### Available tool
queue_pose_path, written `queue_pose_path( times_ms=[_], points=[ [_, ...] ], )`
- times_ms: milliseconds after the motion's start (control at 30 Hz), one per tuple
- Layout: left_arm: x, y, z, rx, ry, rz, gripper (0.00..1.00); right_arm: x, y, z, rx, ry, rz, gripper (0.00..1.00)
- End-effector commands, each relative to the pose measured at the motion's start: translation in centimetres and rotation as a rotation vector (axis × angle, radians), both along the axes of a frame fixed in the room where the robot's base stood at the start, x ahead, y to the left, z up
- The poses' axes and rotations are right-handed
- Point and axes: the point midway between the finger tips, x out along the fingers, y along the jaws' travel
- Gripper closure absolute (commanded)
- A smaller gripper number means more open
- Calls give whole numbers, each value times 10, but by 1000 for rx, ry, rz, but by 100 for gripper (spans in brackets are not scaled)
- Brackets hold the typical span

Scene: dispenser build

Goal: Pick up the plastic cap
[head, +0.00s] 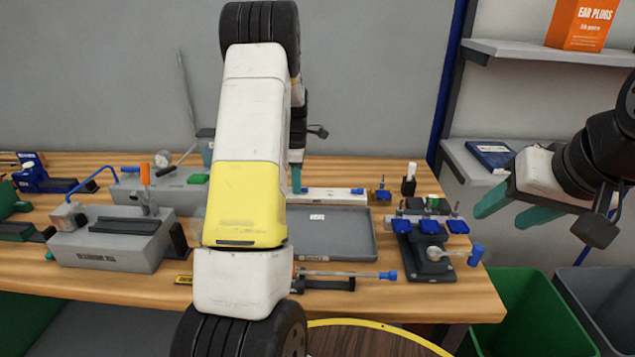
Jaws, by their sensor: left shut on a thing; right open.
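My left arm crosses the middle of the head view and hides much of the bench behind it. My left gripper (297,178) shows only in part behind that arm, low over the back of the bench. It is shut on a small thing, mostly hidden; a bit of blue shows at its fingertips. I cannot tell for sure whether this is the plastic cap. My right gripper (505,212) is open and empty, with teal fingers, in the air right of the bench.
A grey tray (345,240) lies mid-bench, with a blue-ended rod (350,274) before it. A dark fixture with blue parts (430,258) stands at the right. A grey block fixture (110,245) stands left. Green (520,310) and grey bins (590,290) are right of the bench.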

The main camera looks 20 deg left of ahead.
Motion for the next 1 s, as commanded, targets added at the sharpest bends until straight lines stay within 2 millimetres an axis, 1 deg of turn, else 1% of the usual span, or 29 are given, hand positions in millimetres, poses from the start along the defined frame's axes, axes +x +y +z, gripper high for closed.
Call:
queue_pose_path(
  times_ms=[233,367,467,633,1000],
  points=[
    [0,0,1,0,0,0,100,0,0,0,0,0,0,49],
    [0,0,6,0,-1,0,100,0,0,0,0,0,0,49],
    [1,0,15,1,-4,-1,100,0,0,0,0,0,0,49],
    [0,0,39,1,-3,-1,100,0,0,0,0,0,0,49],
    [-75,-45,45,-2,-1,-4,100,0,0,0,0,0,0,49]
  ],
)
